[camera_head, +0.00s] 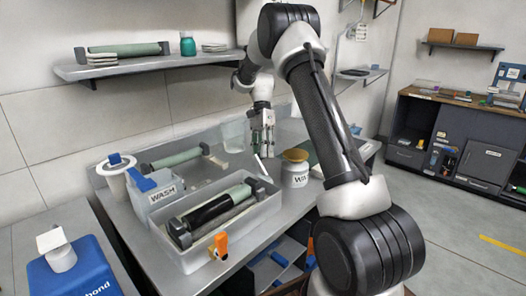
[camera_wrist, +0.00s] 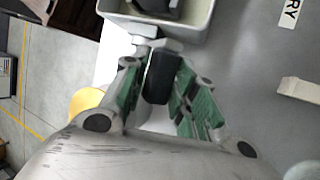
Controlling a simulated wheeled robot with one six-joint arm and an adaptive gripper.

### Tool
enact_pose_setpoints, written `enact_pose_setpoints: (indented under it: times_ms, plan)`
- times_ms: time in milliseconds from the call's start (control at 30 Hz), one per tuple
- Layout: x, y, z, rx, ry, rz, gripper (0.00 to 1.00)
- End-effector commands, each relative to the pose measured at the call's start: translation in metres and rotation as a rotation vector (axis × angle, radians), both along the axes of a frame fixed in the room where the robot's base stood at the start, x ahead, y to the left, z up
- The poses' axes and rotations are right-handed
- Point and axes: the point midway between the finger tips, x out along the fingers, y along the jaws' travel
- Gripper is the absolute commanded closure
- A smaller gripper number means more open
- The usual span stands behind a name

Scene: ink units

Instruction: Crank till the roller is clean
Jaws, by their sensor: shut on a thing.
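The roller (camera_head: 215,208) lies in a grey tray in the head view. Its lower-left part is black and its upper-right part is green. An orange crank handle (camera_head: 220,246) sticks out at the tray's front side. My gripper (camera_head: 264,138) is above the bench, behind and right of the tray, apart from the crank. In the wrist view my gripper (camera_wrist: 157,84) has green-padded fingers closed on a dark block-shaped piece (camera_wrist: 158,78). A thin pale piece (camera_head: 262,168) hangs below the fingers in the head view; I cannot tell exactly what tool it is.
A WASH tub (camera_head: 158,190) stands left of the tray (camera_head: 262,212), and a labelled jar (camera_head: 295,172) stands right. Another green roller (camera_head: 178,157) lies behind. A wall shelf (camera_head: 140,66) is above. A paper roll (camera_head: 117,182) stands at the bench's left end.

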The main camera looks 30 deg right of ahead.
Motion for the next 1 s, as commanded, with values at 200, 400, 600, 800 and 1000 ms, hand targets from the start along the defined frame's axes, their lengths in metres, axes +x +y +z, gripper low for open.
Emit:
enact_pose_setpoints:
  times_ms: [200, 400, 600, 800, 1000]
  plan:
    - [0.001, 0.001, -0.001, 0.003, -0.005, 0.000, 0.66]
    - [0.001, 0.001, 0.000, 0.001, -0.003, 0.001, 0.55]
    - [0.001, 0.000, 0.001, 0.001, -0.003, 0.000, 0.55]
    - [0.019, -0.007, 0.008, 0.003, -0.004, 0.000, 0.55]
    - [0.061, -0.027, 0.008, 0.002, -0.005, 0.000, 0.55]
